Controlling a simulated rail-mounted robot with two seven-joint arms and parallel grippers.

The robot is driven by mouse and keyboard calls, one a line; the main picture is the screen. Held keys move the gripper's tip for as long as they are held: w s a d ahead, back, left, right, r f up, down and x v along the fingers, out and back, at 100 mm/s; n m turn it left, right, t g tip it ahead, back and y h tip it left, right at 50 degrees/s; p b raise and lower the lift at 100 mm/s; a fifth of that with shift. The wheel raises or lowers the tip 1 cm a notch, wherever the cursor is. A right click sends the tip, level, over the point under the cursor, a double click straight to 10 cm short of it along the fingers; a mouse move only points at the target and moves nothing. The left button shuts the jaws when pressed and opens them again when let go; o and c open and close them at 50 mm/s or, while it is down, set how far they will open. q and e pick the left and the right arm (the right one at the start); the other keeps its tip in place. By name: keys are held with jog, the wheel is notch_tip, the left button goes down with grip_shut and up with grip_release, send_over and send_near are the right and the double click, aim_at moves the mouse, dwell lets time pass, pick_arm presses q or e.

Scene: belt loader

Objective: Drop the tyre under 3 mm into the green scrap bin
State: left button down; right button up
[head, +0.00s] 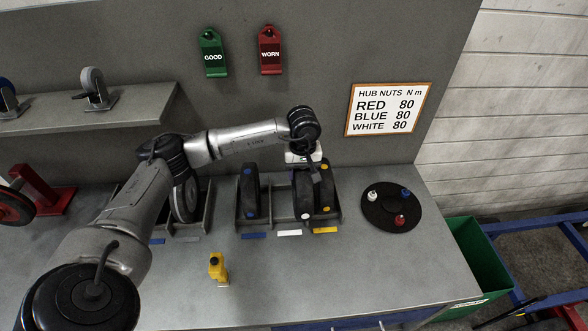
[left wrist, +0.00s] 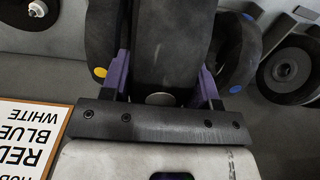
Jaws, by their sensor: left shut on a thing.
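My left gripper (head: 306,166) reaches over the right-hand part of a tyre rack (head: 281,221). In the left wrist view its purple fingers (left wrist: 164,78) are shut on a black tyre (left wrist: 168,40) with a white mark. In the head view this white-marked tyre (head: 303,200) is at the rack, partly hidden by the gripper; I cannot tell whether it is lifted. A yellow-marked tyre (head: 326,188) stands close beside it, and a blue-marked tyre (head: 250,190) stands further left. The green scrap bin (head: 481,258) is on the floor right of the bench. My right gripper is not in view.
A yellow hand tool (head: 217,267) stands on the bench front. A round black dish (head: 391,207) holds coloured nuts. Another rack with a wheel (head: 186,200) is left. GOOD (head: 213,52) and WORN (head: 270,50) tags hang on the back panel. Bench front right is clear.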

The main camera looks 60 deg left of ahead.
pick_arm(q)
jog(key=shift+d+r, duration=0.35)
jog(key=shift+d, duration=0.2)
jog(key=shift+d+r, duration=0.3)
jog(key=shift+d, duration=0.2)
jog(key=shift+d+r, duration=0.1)
jog(key=shift+d, duration=0.05)
jog(key=shift+r, duration=0.1)
